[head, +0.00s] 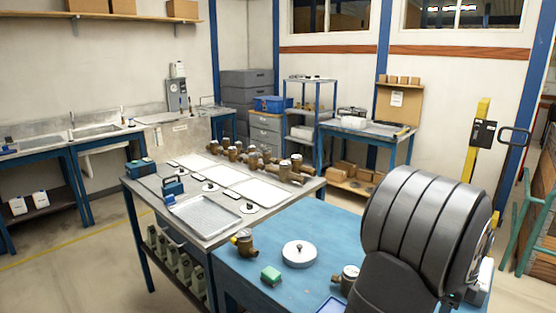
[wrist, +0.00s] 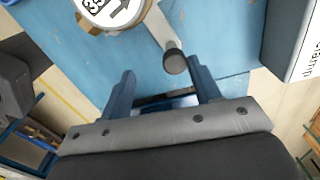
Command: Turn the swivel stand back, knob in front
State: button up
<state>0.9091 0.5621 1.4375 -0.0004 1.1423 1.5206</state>
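In the wrist view, a round part with a white, marked face and black arrow (wrist: 112,8) sits in a brass-coloured rim at the top left edge, partly cut off. A grey lever runs down from beside it to a dark round knob (wrist: 175,62). I take this as the swivel stand; its base is mostly out of view. My gripper (wrist: 161,69) is open, with its two blue fingers apart. The knob appears between the fingertips, nearer the right one; I cannot tell whether they touch. In the head view, my arm hides the gripper. A brass meter (head: 348,277) shows beside the arm.
The blue table (head: 310,222) also bears a white round disc (head: 299,256), a green block (head: 271,275) and a brass meter (head: 244,243). A white box marked "clamp" (wrist: 295,35) stands right of the gripper. Blue table surface is clear behind the disc.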

jog(key=shift+s+a, duration=0.75)
jog(key=shift+a, duration=0.05)
jog(key=shift+s+a, duration=0.3)
jog(key=shift+a, duration=0.3)
jog(key=shift+s+a, duration=0.25)
jog(key=shift+a, duration=0.35)
jog(key=o, duration=0.4)
jog(key=shift+o, duration=0.2)
jog(key=shift+r, duration=2.75)
